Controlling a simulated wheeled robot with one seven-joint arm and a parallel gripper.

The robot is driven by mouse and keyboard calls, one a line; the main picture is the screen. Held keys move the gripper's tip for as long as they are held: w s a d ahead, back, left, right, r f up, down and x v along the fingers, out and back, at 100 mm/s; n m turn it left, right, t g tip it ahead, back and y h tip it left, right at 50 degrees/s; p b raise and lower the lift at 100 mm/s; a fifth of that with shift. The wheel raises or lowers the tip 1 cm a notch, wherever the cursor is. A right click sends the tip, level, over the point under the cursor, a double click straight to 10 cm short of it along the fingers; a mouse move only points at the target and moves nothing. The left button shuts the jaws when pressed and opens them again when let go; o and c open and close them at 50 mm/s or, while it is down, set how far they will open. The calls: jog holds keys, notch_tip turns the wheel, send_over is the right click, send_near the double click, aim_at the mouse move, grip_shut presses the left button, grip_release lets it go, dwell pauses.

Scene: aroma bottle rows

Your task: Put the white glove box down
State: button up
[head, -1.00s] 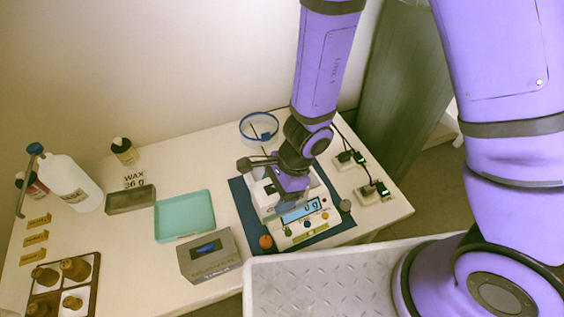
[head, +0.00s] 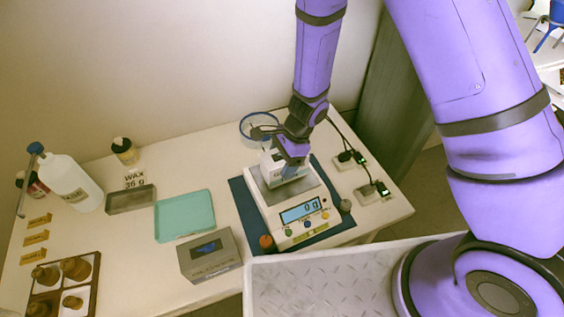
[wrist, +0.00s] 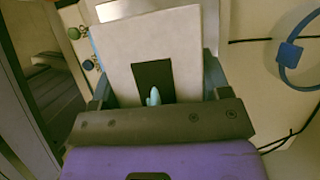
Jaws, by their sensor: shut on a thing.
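The white glove box (head: 270,163) is in my gripper (head: 291,165), over the back part of the scale's pan (head: 300,187) in the head view. In the wrist view the white glove box (wrist: 190,45) shows its dark slot with a pale glove tip poking out. My gripper (wrist: 158,85) is shut on it, with a finger along each side. The scale's display reads 0 g. The underside of the box is hidden, so I cannot tell whether it touches the pan.
The scale stands on a dark blue mat (head: 240,197). A grey box (head: 208,257), a teal tray (head: 185,215) and a small orange-brown knob (head: 267,243) are to its left. A blue ring (head: 247,127) lies behind. Plugs and cables (head: 362,170) lie right.

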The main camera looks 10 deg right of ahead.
jog(key=shift+f, duration=0.4)
jog(key=shift+f, duration=0.15)
jog(key=o, duration=1.1)
jog(key=v, duration=1.2)
jog(key=shift+r, duration=0.25)
